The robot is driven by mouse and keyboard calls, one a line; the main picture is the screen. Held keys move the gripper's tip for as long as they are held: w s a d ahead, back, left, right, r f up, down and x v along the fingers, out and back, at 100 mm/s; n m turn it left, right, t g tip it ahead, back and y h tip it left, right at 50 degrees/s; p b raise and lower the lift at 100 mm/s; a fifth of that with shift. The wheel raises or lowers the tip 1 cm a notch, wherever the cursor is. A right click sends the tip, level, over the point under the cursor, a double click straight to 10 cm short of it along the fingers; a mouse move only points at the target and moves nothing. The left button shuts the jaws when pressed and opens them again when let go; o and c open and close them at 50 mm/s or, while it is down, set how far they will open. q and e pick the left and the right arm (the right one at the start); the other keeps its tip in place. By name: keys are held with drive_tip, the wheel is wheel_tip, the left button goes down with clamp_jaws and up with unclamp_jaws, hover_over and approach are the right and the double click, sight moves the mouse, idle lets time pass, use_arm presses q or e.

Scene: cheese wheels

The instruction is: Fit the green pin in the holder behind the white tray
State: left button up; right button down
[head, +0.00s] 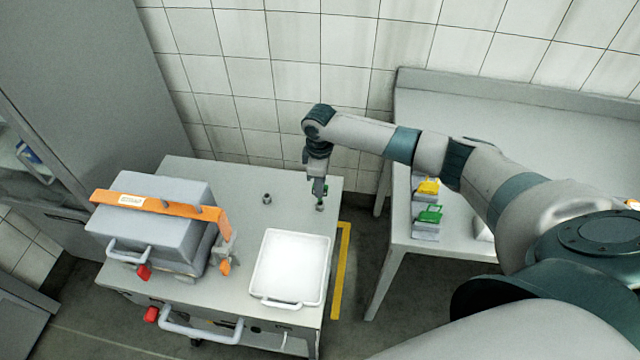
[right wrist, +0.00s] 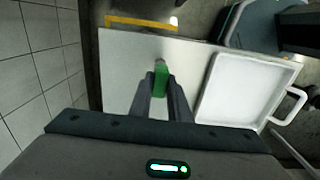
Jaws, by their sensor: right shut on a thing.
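My right gripper (head: 318,186) is over the back right part of the grey cart top, shut on the green pin (head: 325,190). In the right wrist view the green pin (right wrist: 160,83) stands out between the two fingertips (right wrist: 162,92). A small grey piece (head: 319,207) shows just below the pin, behind the white tray (head: 262,270); I cannot tell whether it is the holder or the pin's end, nor whether the pin is seated. The white tray (right wrist: 205,110) is beside the gripper in the right wrist view. My left gripper is not in view.
A small dark grey socket-like part (head: 266,199) stands on the cart top (head: 225,175), left of the gripper. A grey machine with an orange bar (head: 160,205) fills the cart's left side. A side table (head: 480,115) holds a yellow (head: 428,187) and a green item (head: 430,214).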

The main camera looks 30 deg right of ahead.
drive_tip(key=shift+p, duration=0.65)
idle(1.3)
drive_tip(key=shift+f+b, duration=1.05)
drive_tip(key=shift+f, duration=1.05)
drive_tip(key=c, duration=1.6)
unclamp_jaws()
drive_tip(key=shift+r, duration=0.2)
drive_tip(key=shift+r+b, duration=2.55)
drive_tip(key=shift+r, duration=6.05)
